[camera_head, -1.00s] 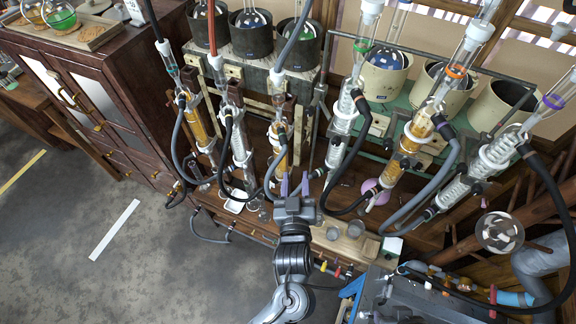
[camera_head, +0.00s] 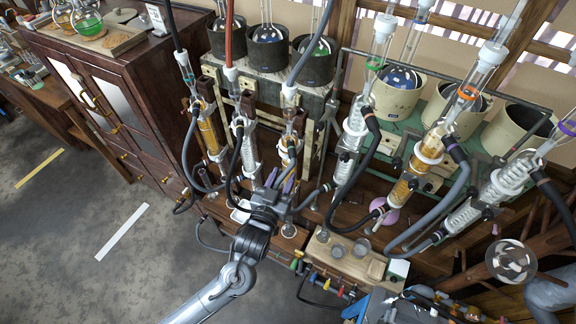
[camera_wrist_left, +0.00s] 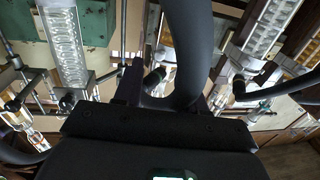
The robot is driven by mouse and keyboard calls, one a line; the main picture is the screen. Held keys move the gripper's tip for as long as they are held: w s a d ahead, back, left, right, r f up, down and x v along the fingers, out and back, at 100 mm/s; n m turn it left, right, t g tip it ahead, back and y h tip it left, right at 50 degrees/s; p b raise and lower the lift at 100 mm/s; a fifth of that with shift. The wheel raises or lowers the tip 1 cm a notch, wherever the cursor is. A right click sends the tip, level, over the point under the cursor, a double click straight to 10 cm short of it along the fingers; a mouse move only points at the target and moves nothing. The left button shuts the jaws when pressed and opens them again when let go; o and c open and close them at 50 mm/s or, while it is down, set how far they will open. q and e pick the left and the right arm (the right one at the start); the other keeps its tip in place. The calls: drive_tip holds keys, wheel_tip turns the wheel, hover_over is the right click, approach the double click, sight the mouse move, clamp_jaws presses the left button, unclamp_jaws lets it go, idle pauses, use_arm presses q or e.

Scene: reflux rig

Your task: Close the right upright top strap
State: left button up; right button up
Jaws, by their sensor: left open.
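Three slim condensers with grey and dark hoses stand against dark wooden uprights at the left of the rig. The right upright of these (camera_head: 293,118) stands behind an amber condenser (camera_head: 291,152). I cannot make out its top strap clearly. My left gripper (camera_head: 282,182) is open, just below and in front of the foot of this condenser. In the left wrist view a thick dark hose (camera_wrist_left: 190,45) passes between or just beyond the spread fingers (camera_wrist_left: 168,95); I cannot tell whether they touch it. A clear coiled condenser (camera_wrist_left: 65,45) shows at upper left there. My right gripper is not in view.
Clear and amber condensers (camera_head: 428,150) with looping hoses crowd the right side. Dark pots (camera_head: 267,52) and cream pots (camera_head: 398,92) stand behind. A wooden block with small cups (camera_head: 345,262) is at the front edge.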

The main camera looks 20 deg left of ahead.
sight(290, 162)
use_arm(q)
drive_tip(key=shift+w, duration=2.1)
drive_tip(key=shift+c, duration=0.4)
clamp_jaws()
